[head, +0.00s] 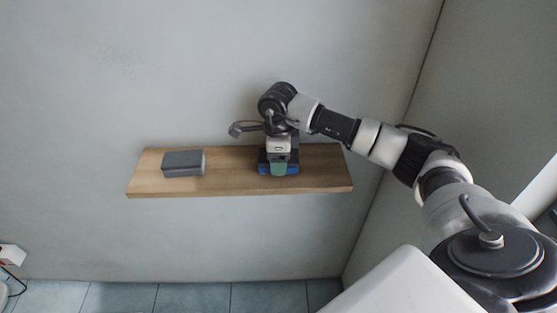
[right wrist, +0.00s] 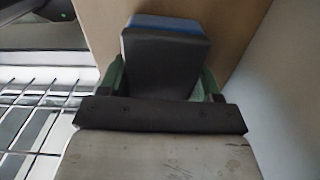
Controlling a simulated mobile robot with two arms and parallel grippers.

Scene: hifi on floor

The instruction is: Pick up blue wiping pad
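The blue wiping pad (head: 264,169) is on the wooden shelf, right of its middle, partly hidden by my right gripper. My left gripper is not in view.
The wooden shelf (head: 230,182) is fixed to the grey wall. A grey box (head: 183,164) lies on its left part, and the board between box and gripper is bare. A side wall stands close to the right of the shelf. Blue tiles cover the floor below.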

